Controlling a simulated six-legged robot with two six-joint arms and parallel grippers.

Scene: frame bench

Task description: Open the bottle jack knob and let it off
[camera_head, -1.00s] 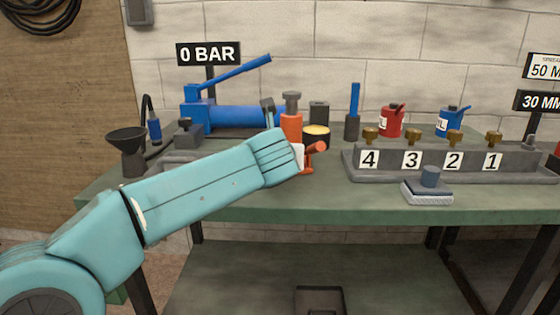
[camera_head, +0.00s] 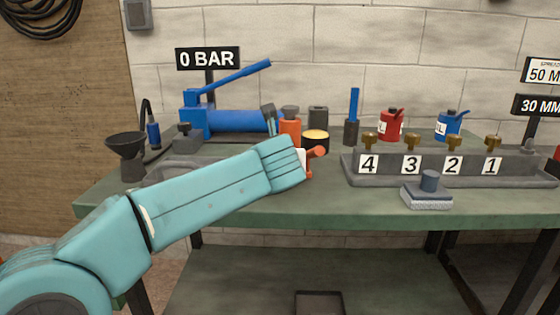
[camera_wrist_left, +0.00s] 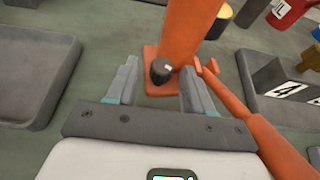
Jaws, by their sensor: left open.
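The orange bottle jack (camera_head: 290,130) stands on the bench behind my left forearm, with a grey top. It also shows in the left wrist view (camera_wrist_left: 183,35), with an orange foot and a long orange lever (camera_wrist_left: 255,125) at its right. A small dark knob (camera_wrist_left: 161,71) with a pale mark sits low on the jack's body. My left gripper (camera_wrist_left: 158,77) is open, one finger on each side of the knob; I cannot tell whether they touch it. In the head view my arm hides most of the gripper and the knob. My right gripper is not in view.
A blue pump (camera_head: 235,120) under a "0 BAR" sign (camera_head: 208,58) and a black funnel (camera_head: 126,150) stand to the left. A grey numbered block (camera_head: 440,172) with brass fittings and a small grey pad (camera_head: 427,197) are to the right. A grey tray (camera_wrist_left: 35,70) lies left of the jack.

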